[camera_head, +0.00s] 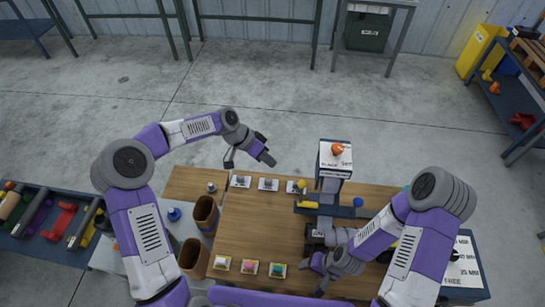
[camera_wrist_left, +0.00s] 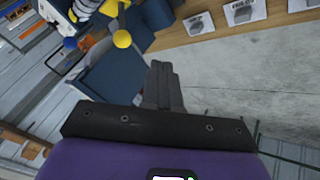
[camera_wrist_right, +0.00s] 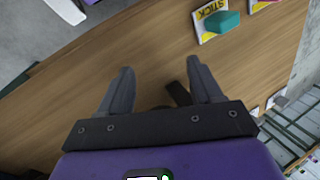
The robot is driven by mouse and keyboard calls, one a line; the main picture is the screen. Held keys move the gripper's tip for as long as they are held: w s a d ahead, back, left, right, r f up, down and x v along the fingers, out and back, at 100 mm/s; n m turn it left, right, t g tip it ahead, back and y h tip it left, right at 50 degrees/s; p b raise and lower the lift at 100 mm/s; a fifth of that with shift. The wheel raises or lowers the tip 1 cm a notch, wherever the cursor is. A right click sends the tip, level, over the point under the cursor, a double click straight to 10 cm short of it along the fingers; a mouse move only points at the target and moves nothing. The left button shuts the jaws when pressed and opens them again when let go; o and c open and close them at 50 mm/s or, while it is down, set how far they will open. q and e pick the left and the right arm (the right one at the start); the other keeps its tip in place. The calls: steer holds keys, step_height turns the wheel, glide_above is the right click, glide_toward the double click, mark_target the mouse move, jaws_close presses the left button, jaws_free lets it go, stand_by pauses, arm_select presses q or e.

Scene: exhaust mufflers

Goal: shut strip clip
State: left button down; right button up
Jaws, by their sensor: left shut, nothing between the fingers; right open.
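My left gripper (camera_head: 266,158) is raised beyond the far edge of the wooden table, shut and empty; its closed fingers show in the left wrist view (camera_wrist_left: 162,85). My right gripper (camera_head: 318,285) is low over the near part of the table, its fingers spread in the right wrist view (camera_wrist_right: 155,85). A small dark strip-like piece (camera_wrist_right: 178,93) shows between those fingers, apart from both; I cannot tell whether it is the strip clip. A dark blue stand with a yellow lever (camera_head: 308,205) and a yellow ball (camera_head: 301,184) is near the table's middle; the ball also shows in the left wrist view (camera_wrist_left: 122,39).
Several labelled cards with coloured blocks line the near edge, one with a teal block (camera_wrist_right: 221,21). Brown cups (camera_head: 205,213) stand at the left. A labelled box with an orange piece (camera_head: 337,149) stands at the back. The table's left middle (camera_head: 250,220) is clear.

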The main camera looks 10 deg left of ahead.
steer(key=shift+r, duration=0.25)
arm_select(q)
steer(key=s+d+f, duration=0.2)
steer(key=d+f, duration=0.3)
steer(key=d, duration=0.2)
steer(key=shift+d+f+p, duration=0.2)
steer(key=shift+d+p, duration=0.1)
steer(key=shift+d, duration=0.05)
